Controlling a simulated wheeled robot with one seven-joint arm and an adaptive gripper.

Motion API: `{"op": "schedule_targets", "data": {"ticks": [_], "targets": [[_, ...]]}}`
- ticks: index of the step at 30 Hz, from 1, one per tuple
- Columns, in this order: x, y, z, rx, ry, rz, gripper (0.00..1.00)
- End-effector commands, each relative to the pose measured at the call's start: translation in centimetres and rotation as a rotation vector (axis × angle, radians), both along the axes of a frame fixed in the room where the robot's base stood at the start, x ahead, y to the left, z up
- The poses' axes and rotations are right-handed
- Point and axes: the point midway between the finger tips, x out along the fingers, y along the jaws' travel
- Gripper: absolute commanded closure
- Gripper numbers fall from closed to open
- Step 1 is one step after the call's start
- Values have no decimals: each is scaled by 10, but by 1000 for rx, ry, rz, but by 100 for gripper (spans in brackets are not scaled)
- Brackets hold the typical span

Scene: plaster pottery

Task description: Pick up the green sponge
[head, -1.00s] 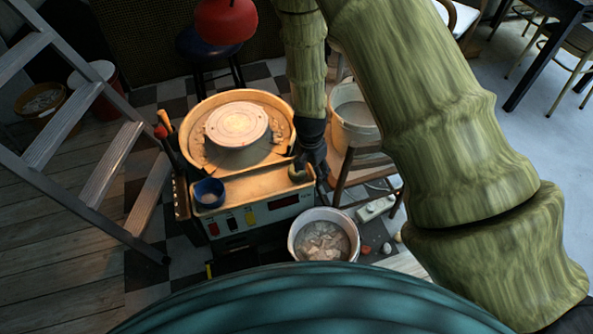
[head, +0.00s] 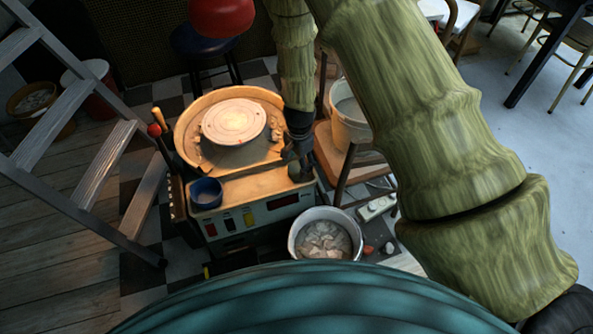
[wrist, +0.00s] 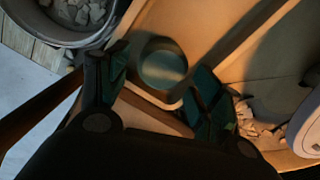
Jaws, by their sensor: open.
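The green sponge (wrist: 163,66) is a short round piece in the wrist view, dim and partly in shadow. It sits on the tan deck of the pottery wheel machine (head: 250,188), near the deck's right front corner. In the head view the sponge (head: 299,172) looks dark under my gripper (head: 296,150). In the wrist view my gripper (wrist: 160,80) is open, with one finger to each side of the sponge. I cannot tell whether either finger touches it.
A blue bowl (head: 206,193) stands on the deck's left, with the round wheel head (head: 234,121) behind. A bucket of clay scraps (head: 325,240) stands in front. A white bucket (head: 350,125) is at right. A red lamp (head: 222,15) hangs above, and a ladder (head: 110,165) stands left.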

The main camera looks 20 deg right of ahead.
Motion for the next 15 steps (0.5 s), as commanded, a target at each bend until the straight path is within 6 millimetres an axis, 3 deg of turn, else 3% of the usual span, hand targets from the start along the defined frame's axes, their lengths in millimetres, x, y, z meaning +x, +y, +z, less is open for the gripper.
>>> {"op": "schedule_targets", "data": {"ticks": [9,15], "targets": [[4,1,-41,0,1,1,35],[4,1,-44,-1,-1,2,35]]}}
